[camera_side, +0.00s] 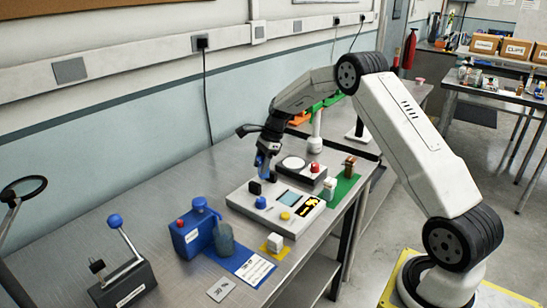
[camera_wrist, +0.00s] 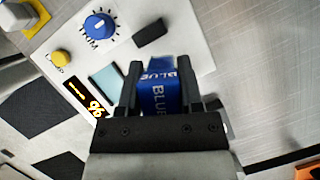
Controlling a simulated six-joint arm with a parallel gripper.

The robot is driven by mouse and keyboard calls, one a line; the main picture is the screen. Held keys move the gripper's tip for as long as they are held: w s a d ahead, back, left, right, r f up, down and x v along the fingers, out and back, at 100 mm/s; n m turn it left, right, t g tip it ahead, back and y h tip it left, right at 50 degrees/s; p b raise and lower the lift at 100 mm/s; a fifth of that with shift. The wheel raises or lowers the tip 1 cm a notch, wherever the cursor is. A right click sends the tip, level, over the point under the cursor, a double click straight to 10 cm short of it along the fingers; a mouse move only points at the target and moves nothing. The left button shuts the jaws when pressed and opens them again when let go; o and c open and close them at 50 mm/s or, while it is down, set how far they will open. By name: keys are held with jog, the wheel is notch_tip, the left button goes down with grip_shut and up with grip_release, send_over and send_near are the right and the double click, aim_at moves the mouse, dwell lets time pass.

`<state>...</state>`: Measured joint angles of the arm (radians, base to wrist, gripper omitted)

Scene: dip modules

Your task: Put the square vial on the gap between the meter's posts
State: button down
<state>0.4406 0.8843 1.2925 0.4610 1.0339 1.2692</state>
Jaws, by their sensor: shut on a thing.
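My gripper (camera_side: 264,170) is shut on a blue square vial, which shows in the wrist view (camera_wrist: 158,92) between the two dark fingers with "BLUE" lettering on it. In the side view the vial (camera_side: 262,160) is small and partly hidden by the fingers. The meter (camera_side: 240,198) is a pale box with a blue knob, a yellow button, a screen and a lit display. A black raised part (camera_side: 255,187) stands at its back edge; it also shows in the wrist view (camera_wrist: 150,32). I cannot make out the gap between posts. The gripper is above the meter's back side.
A device with a round white plate (camera_side: 291,163) and red button stands behind the meter. A lever device (camera_side: 122,285) stands left.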

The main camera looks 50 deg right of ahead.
aim_at(259, 177)
jog(key=shift+w+f, duration=0.15)
jog(key=shift+f, duration=1.6)
jog(key=shift+f, duration=0.15)
jog(key=shift+c, duration=1.2)
grip_release()
jog(key=v, duration=1.2)
jog(key=shift+d, duration=0.15)
